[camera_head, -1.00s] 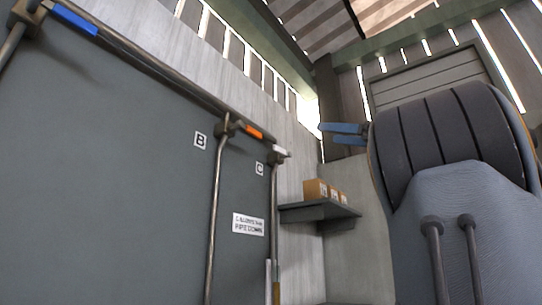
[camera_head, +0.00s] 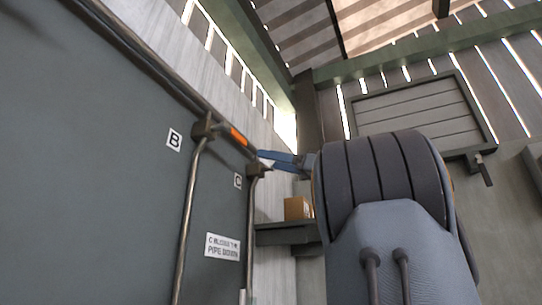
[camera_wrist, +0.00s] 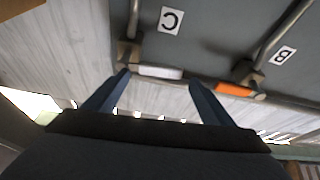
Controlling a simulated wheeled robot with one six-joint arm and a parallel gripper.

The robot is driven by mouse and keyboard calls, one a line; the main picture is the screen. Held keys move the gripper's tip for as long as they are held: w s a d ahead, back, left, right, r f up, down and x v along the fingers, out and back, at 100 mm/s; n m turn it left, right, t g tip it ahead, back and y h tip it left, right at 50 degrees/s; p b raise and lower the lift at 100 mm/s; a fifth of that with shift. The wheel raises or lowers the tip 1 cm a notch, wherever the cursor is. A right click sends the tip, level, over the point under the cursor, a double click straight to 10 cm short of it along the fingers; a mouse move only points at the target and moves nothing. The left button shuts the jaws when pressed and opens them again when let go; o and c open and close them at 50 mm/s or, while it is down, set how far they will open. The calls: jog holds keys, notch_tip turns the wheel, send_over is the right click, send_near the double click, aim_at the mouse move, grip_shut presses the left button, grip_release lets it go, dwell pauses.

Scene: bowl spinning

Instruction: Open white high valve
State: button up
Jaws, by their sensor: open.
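The white valve handle (camera_wrist: 160,72) lies along the upper pipe beside the label C (camera_wrist: 171,20) in the wrist view. In the head view it is mostly hidden behind my gripper (camera_head: 268,158), with only a small white part showing. In the wrist view my gripper (camera_wrist: 159,77) is open, its two blue fingers spread to either side of the white handle. The fingertips are close to it. I cannot tell whether they touch it. Nothing is held.
An orange handle (camera_head: 238,137) lies on the same pipe near label B (camera_head: 174,140), just beside my right-hand finger in the wrist view. Vertical pipes run down the grey panel (camera_head: 90,170). A shelf (camera_head: 285,234) with a cardboard box (camera_head: 297,208) stands below my gripper.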

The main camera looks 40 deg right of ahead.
jog(key=shift+x, duration=0.9)
jog(key=shift+c, duration=0.6)
jog(key=c, duration=1.4)
